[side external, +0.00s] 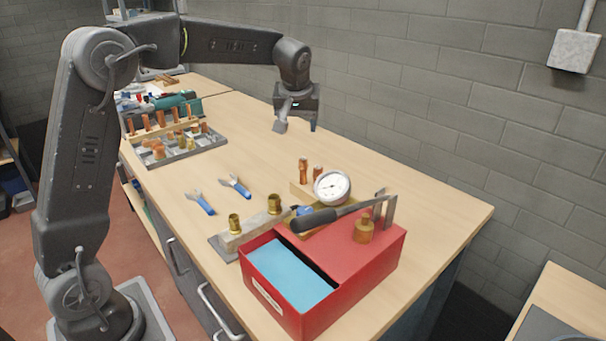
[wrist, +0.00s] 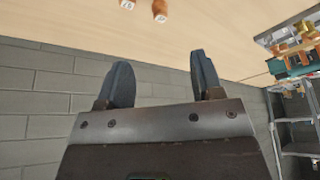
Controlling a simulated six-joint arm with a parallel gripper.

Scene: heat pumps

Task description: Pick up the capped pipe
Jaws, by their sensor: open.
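My gripper (side external: 297,123) is open and empty, above the table behind the pipes. In the wrist view its two fingers (wrist: 163,76) are apart with nothing between them.
A round gauge (side external: 332,187) and a red box (side external: 350,282) with a black-handled tool (side external: 330,216) on top stand in front of the pipes. Brass fittings (side external: 273,203) and blue-handled wrenches (side external: 236,185) lie left. A grey parts tray (side external: 205,148) sits further back. The right table side is clear.

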